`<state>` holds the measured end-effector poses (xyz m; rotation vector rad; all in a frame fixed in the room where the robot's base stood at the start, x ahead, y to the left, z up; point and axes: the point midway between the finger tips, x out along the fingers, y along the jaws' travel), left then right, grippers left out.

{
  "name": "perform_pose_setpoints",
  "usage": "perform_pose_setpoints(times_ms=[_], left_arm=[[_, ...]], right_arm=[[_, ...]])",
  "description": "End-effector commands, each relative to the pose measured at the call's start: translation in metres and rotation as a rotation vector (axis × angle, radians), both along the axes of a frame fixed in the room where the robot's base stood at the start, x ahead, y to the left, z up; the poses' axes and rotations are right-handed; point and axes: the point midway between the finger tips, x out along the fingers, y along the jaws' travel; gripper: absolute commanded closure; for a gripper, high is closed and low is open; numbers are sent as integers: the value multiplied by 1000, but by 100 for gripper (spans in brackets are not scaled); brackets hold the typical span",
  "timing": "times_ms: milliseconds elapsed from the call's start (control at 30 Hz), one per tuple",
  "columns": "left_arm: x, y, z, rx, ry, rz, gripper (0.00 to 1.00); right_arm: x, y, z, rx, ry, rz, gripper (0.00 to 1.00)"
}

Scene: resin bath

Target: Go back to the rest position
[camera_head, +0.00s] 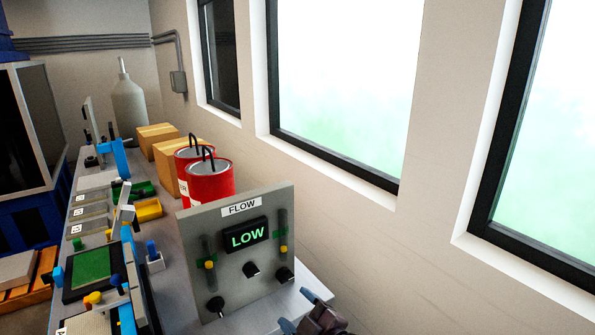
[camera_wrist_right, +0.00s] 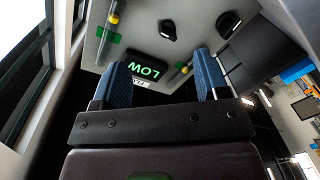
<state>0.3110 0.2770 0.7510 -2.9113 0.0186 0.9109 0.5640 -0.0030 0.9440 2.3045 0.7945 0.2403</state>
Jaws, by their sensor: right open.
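My right gripper (camera_head: 302,309) is at the bottom of the head view, just in front of and right of the grey FLOW panel (camera_head: 226,279). It is open and empty. In the right wrist view its two blue fingers (camera_wrist_right: 162,72) stand apart, with the panel beyond them, seen upside down. The panel's display (camera_head: 247,236) reads LOW in green. The panel has two vertical gauges with yellow markers and several black knobs. No finger visibly touches a knob. My left gripper is not in view.
Two red cans (camera_head: 210,182) stand behind the panel, with cardboard boxes (camera_head: 172,157) and a grey bottle (camera_head: 129,104) farther back. Trays and tools crowd the bench at left. A wall with windows (camera_head: 337,90) runs along the right.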

Motion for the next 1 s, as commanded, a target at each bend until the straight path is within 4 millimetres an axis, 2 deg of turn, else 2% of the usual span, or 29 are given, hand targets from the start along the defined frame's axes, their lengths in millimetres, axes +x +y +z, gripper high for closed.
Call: perform_pose_setpoints(times_ms=[167,367,567,700,833,1000], left_arm=[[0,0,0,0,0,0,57],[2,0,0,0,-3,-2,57],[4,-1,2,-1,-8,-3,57],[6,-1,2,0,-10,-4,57],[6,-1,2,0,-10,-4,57],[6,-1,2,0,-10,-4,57]], right_arm=[[-16,-57,-26,188,193,-163,32],[-49,-124,-63,341,363,-347,32],[-98,-188,-104,421,485,-526,32],[-143,-229,-133,437,554,-646,32],[-187,-258,-158,431,615,-743,32],[-232,-272,-183,417,686,-809,32]])
